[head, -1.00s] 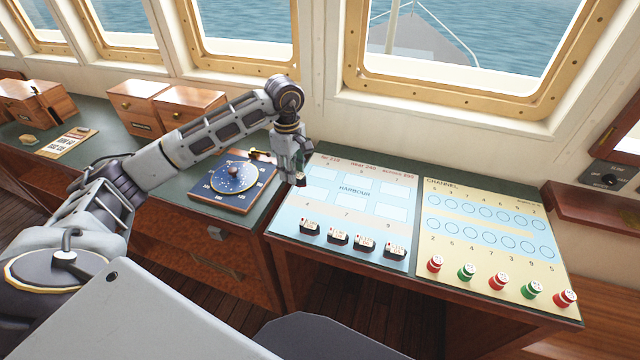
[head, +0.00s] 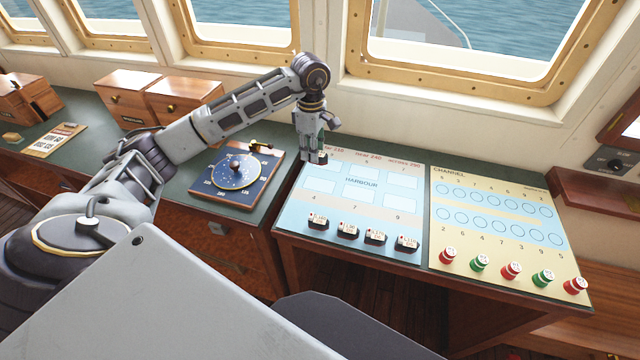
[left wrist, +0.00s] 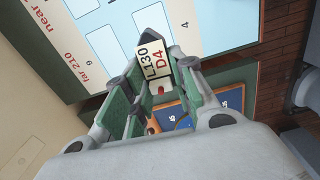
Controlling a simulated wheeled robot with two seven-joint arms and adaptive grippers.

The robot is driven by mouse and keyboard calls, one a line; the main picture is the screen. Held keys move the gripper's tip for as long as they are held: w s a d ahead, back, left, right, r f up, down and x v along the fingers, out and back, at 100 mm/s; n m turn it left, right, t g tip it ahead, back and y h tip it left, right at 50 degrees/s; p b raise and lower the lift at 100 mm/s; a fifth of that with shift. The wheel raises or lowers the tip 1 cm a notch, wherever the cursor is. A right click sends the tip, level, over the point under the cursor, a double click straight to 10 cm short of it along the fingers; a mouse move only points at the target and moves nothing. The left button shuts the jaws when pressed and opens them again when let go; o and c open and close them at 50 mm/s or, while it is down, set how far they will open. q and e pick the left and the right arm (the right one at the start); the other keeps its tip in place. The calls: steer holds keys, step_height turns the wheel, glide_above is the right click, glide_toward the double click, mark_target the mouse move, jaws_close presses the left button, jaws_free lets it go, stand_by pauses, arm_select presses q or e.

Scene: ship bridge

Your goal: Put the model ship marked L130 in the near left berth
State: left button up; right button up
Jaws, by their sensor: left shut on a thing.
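My left gripper (head: 313,145) is over the far left corner of the blue harbour board (head: 338,228). It is shut on the model ship marked L130 (head: 319,159). In the left wrist view the ship (left wrist: 154,66) shows a pale top reading L130 and D4, between the green finger pads (left wrist: 152,100). It appears held above the board. The near left berth (head: 318,185) is a pale, empty rectangle, nearer than the ship. The far left berth (head: 328,170) lies just beside the ship in the picture. My right gripper is not in view.
Several other dark model ships (head: 347,231) line the harbour board's near edge. The channel board (head: 490,235) with red and green buoys (head: 511,270) is to the right. A blue dial instrument (head: 236,171) is to the left. The window wall rises behind.

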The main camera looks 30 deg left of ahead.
arm_select(q)
steer(key=shift+d+n, duration=0.15)
steer(key=shift+n, duration=0.15)
steer(key=shift+w, duration=0.1)
steer(key=shift+f, duration=0.6)
steer(key=shift+f+p, duration=0.5)
steer(key=shift+f, duration=2.05)
steer(key=shift+f+p, duration=0.35)
steer(key=shift+f, duration=1.5)
steer(key=shift+f, duration=0.1)
